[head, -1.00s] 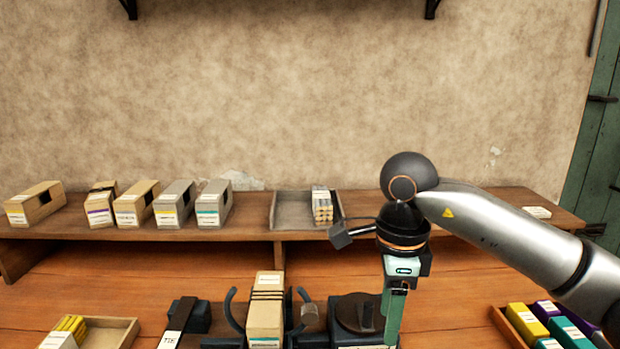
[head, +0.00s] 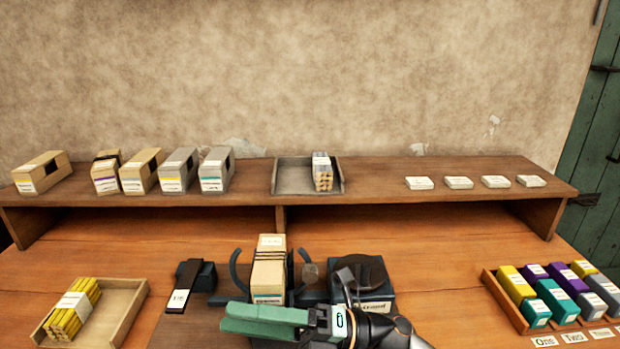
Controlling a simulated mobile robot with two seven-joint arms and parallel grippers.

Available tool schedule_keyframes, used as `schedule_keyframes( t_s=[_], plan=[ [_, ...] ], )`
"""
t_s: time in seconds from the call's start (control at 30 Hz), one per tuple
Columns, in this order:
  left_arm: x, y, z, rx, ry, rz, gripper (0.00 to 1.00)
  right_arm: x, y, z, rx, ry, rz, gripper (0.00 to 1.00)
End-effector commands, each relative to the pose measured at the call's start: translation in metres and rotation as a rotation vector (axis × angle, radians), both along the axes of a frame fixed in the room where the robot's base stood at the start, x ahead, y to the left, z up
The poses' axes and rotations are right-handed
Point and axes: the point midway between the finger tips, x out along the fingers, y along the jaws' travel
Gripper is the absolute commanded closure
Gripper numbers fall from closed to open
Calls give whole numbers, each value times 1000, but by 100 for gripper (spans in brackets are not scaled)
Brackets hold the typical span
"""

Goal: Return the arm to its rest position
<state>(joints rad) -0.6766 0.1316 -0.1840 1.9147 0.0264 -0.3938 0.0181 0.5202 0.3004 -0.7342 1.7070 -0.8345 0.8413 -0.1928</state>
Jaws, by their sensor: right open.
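My right gripper (head: 232,319) is low in the head view, its green fingers pointing left and open with nothing seen between them. Its arm comes up from the bottom edge, right of centre. The fingers pass in front of the lower part of the press, just below a tan banded box (head: 269,268). The box stands upright between the curved dark arms of the press (head: 238,272). I cannot tell whether the fingers touch anything. My left gripper is not in view.
Several boxes (head: 140,172) and a grey tray (head: 282,186) stand on the shelf (head: 370,177). A wooden tray (head: 128,308) with yellow sticks lies at left, a crate (head: 492,284) of coloured boxes at right. A dark round-topped device (head: 370,268) stands beside the press.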

Motion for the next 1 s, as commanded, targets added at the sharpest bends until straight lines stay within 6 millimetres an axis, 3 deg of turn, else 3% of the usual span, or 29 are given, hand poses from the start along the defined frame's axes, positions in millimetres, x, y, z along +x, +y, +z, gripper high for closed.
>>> schedule_keyframes(
  t_s=[0.17,0.3,0.43,0.57,0.7,0.83,1.0],
  plan=[
    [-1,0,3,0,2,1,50,44,-38,-24,232,477,-245,43],
    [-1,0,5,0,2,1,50,70,-83,-78,371,858,-445,43],
    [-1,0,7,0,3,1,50,72,-131,-151,473,1217,-636,43],
    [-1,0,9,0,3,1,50,44,-176,-235,551,1571,-826,43],
    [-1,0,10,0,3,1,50,-10,-214,-310,606,1897,-1004,43],
    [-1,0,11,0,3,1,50,-60,-235,-355,635,2113,-1123,43],
    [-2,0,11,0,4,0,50,-96,-247,-379,648,2248,-1198,43]
  ],
)
